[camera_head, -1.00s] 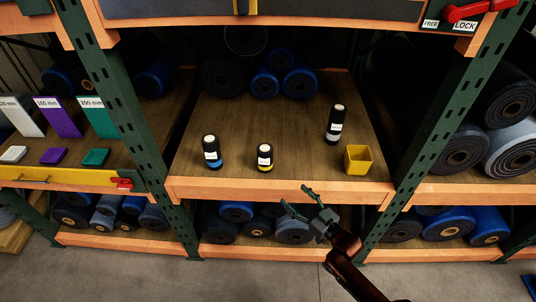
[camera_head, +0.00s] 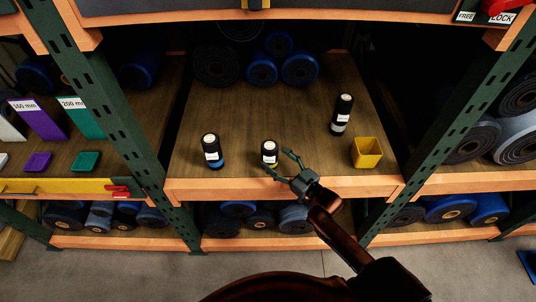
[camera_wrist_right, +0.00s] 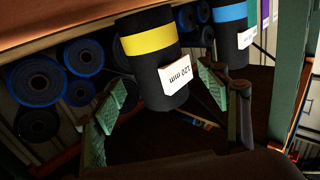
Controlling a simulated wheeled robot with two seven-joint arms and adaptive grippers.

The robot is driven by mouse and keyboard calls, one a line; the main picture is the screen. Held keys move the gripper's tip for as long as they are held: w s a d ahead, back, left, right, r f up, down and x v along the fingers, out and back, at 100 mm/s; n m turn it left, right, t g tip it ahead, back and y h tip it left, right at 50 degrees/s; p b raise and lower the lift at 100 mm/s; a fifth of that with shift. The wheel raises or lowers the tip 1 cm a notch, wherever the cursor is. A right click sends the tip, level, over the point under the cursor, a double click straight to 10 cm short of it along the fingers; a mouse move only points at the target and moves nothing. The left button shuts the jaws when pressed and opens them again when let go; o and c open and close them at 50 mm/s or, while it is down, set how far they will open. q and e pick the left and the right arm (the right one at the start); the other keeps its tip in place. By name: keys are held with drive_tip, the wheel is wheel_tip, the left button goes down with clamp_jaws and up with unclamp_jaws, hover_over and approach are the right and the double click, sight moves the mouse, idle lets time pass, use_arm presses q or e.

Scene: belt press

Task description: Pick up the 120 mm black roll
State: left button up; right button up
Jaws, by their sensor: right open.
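The 120 mm black roll (camera_head: 269,152) stands upright near the shelf's front edge, with a white label and a yellow band. In the right wrist view, its label reads 120 mm and the roll (camera_wrist_right: 151,62) hangs upside down in the picture, between the open fingers. My right gripper (camera_head: 281,167) is open at the roll's front, its fingers apart and not closed on it. It also shows in the right wrist view (camera_wrist_right: 152,100). A finger hides the roll's lower part in the head view. My left gripper is not in view.
A blue-banded black roll (camera_head: 212,151) stands to the left on the same shelf (camera_head: 270,110). A taller black roll (camera_head: 341,115) and a yellow bin (camera_head: 366,152) stand to the right. Large rolls lie at the back. Green uprights (camera_head: 118,115) flank the bay.

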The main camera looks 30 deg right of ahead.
drive_tip(key=w, duration=0.4)
drive_tip(key=shift+w+a+f+b, duration=0.15)
drive_tip(key=shift+a+f+b, duration=0.05)
drive_tip(key=shift+a+b, duration=0.15)
drive_tip(key=c, duration=1.6)
drive_tip(key=shift+r, duration=0.15)
drive_tip(key=shift+c, duration=0.6)
